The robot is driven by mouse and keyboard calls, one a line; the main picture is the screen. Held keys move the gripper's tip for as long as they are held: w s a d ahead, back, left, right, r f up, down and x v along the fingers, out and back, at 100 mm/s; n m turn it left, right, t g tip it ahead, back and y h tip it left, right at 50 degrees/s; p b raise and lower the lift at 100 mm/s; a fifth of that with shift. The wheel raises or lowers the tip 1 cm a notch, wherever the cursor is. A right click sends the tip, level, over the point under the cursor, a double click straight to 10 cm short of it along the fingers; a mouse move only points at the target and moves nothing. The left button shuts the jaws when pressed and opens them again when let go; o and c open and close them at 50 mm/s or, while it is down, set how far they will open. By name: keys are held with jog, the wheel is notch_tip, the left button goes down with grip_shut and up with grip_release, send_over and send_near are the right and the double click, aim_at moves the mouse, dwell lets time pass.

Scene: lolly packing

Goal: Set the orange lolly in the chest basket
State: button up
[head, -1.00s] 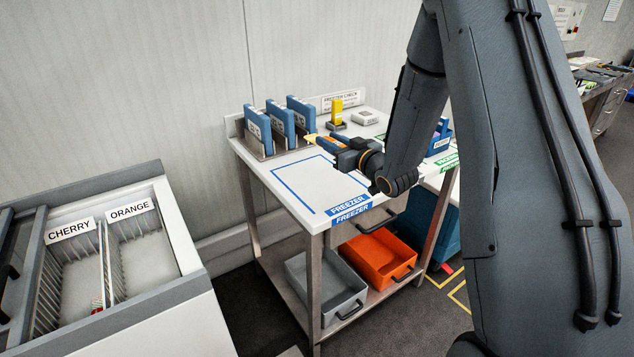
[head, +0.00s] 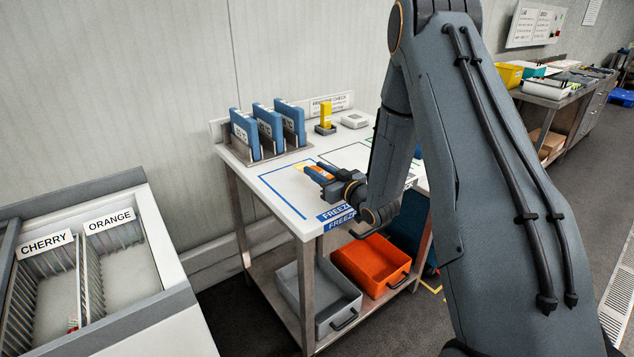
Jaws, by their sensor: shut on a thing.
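My gripper (head: 314,173) is shut on a small pale orange thing, which I take to be the orange lolly (head: 299,168). It sticks out past the fingertips to the left and is mostly hidden by them. The gripper appears over the blue-outlined area of the white freezer table; its height above the top is hard to tell. The chest (head: 173,258) stands at the lower left, open. Its basket labelled ORANGE (head: 128,268) shows a bare floor. The basket beside it, labelled CHERRY (head: 50,290), has a small red and white thing in it, partly cut off by the divider.
Blue packs (head: 268,127) stand in a metal rack at the back of the table (head: 283,212). A yellow device (head: 326,116) and a white box (head: 354,120) stand behind. Grey (head: 318,305) and orange (head: 372,262) bins sit on the lower shelf. A floor gap separates chest and table.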

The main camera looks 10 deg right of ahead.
aim_at(318, 191)
jog(key=shift+f+p, duration=0.55)
jog(key=shift+f, duration=1.6)
jog(key=shift+f, duration=0.15)
jog(key=o, duration=1.1)
jog(key=shift+c, duration=0.2)
